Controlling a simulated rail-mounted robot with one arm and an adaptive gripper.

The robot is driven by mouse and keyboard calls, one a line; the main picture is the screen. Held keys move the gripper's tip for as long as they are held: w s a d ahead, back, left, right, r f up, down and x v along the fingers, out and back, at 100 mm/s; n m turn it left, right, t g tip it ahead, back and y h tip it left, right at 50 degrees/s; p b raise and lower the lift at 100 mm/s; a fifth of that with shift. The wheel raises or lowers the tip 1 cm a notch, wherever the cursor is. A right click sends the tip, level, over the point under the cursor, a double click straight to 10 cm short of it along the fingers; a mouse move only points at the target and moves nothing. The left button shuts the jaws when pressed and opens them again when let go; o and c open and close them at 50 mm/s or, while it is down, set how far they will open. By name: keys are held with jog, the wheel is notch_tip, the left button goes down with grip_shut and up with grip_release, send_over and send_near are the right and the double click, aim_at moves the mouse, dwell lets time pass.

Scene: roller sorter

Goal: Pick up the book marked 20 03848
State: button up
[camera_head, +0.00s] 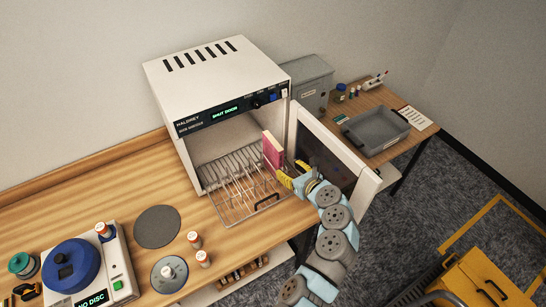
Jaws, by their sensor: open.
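A pink-red book (273,150) with a pale page edge stands upright on the pulled-out wire rack (236,196) of a white cabinet (215,70). No number can be read on it, so I cannot tell whether it is marked 20 03848. It is the only book I can make out. My gripper (284,180), with yellow fingers, is open at the book's lower right side. I cannot tell whether the fingers touch the book or straddle it.
The cabinet door (333,150) hangs open just behind my arm; its display (224,112) reads SHUT DOOR. A disc machine (90,270), a dark round mat (157,227) and small bottles (194,240) occupy the bench's left. A grey tray (376,131) sits on the right table.

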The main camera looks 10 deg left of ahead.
aim_at(279, 162)
jog(key=shift+x, duration=4)
jog(key=shift+w+a+f+b, duration=0.25)
jog(key=shift+w+a+b, duration=0.15)
jog(key=shift+w, duration=0.25)
jog(key=shift+w+a+f+b, duration=0.3)
jog(key=shift+w+b, duration=0.15)
jog(key=shift+w, duration=0.2)
jog(key=shift+b+x, duration=0.6)
jog(key=shift+x, duration=0.35)
grip_shut()
jog(key=shift+r, duration=0.1)
